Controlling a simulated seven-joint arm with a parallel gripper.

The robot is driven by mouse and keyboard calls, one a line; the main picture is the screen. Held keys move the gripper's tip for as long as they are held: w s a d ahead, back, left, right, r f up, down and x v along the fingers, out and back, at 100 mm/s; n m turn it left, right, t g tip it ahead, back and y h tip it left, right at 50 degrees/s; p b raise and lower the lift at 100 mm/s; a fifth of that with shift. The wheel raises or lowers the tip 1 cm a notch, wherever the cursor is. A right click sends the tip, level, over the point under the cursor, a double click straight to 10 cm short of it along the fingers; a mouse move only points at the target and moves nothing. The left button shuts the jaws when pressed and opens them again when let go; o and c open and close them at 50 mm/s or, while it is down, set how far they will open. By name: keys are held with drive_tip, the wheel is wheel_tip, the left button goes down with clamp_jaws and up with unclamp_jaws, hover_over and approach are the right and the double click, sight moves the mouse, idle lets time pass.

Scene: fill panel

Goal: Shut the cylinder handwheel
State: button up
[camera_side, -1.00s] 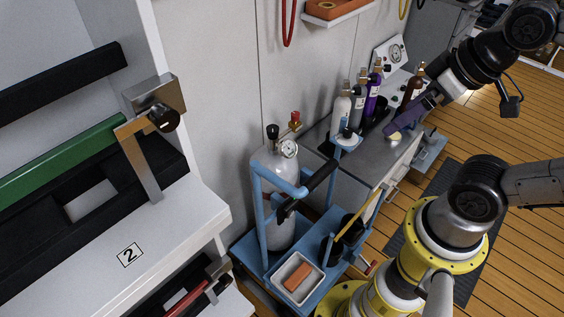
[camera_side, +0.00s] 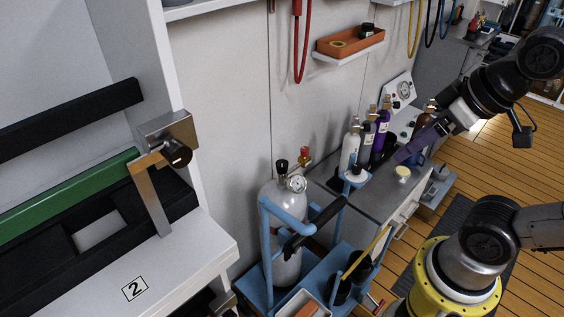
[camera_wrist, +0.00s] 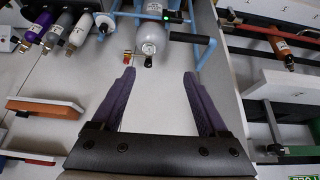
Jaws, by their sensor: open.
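A grey gas cylinder (camera_side: 285,214) stands upright in a blue trolley (camera_side: 270,262) against the wall. Its dark handwheel (camera_side: 281,165) is on top, beside a round gauge (camera_side: 297,184) and a red-topped brass fitting (camera_side: 304,156). In the wrist view the cylinder (camera_wrist: 151,30) is at the top centre, with the handwheel (camera_wrist: 148,62) and the red-and-brass fitting (camera_wrist: 127,56) at its near end. My gripper (camera_wrist: 160,75) has purple fingers spread apart with nothing between them. In the side view my gripper (camera_side: 408,152) is over the bench, well right of the cylinder.
Several small bottles (camera_side: 367,140) stand on the grey bench (camera_side: 382,190) below my gripper's side. An orange tray (camera_side: 350,40) hangs on the wall with a red hose (camera_side: 298,45) beside it. A white shelf unit (camera_side: 190,250) stands at left. The trolley's black handle (camera_side: 314,230) sticks out.

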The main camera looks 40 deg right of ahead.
drive_tip(key=w+r, duration=0.7)
drive_tip(key=w, duration=0.3)
drive_tip(key=g, duration=0.6)
hover_over(282, 163)
wheel_tip(282, 163, down, 23)
wheel_tip(282, 163, down, 14)
drive_tip(key=shift+r, duration=0.1)
clamp_jaws()
